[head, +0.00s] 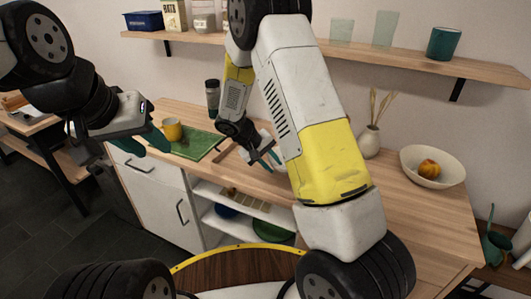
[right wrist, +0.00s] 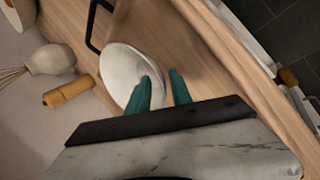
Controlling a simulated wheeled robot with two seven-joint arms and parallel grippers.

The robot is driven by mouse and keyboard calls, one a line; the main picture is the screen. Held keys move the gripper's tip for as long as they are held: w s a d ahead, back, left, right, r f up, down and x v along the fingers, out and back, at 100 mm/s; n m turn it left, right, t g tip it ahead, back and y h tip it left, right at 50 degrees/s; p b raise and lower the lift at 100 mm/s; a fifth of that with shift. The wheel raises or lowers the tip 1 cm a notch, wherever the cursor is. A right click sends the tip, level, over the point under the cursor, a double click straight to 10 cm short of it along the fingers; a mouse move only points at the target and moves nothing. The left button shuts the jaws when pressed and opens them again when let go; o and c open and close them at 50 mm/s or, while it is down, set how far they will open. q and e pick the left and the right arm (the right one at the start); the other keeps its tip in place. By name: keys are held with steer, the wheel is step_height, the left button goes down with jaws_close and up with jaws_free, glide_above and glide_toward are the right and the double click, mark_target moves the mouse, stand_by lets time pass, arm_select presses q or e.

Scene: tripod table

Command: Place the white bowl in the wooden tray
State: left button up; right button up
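The white bowl (right wrist: 122,68) sits on the wooden counter in the right wrist view. In the head view a small part of it (head: 278,153) shows, mostly hidden behind my right arm. My right gripper (head: 268,160) is at the bowl; its teal fingers are apart in the right wrist view (right wrist: 162,88). One finger overlaps the bowl's near side and the other is outside its edge; contact cannot be told. My left gripper (head: 141,144) is open and empty, left of the counter.
A yellow mug (head: 172,129) stands by a green board (head: 198,146), with a dark grinder (head: 212,97) behind. A vase (head: 369,142) and a large bowl with fruit (head: 446,176) stand right of my arm. A wall shelf (head: 300,41) runs above.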

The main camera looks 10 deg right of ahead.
steer(key=v, duration=1.1)
steer(key=s+d+r+m+t+y, duration=0.1)
steer(key=s+d+r+t+y, duration=0.1)
steer(key=s+r, duration=0.7)
steer(key=s+d+r+m+t+y, duration=0.2)
steer(key=s+d+r+y, duration=0.2)
steer(key=s+r, duration=0.5)
steer(key=s+y, duration=0.2)
steer(key=s, duration=0.3)
steer(key=shift+s+d+r+y, duration=0.2)
steer(key=shift+s+r+y, duration=0.1)
steer(key=shift+r, duration=0.05)
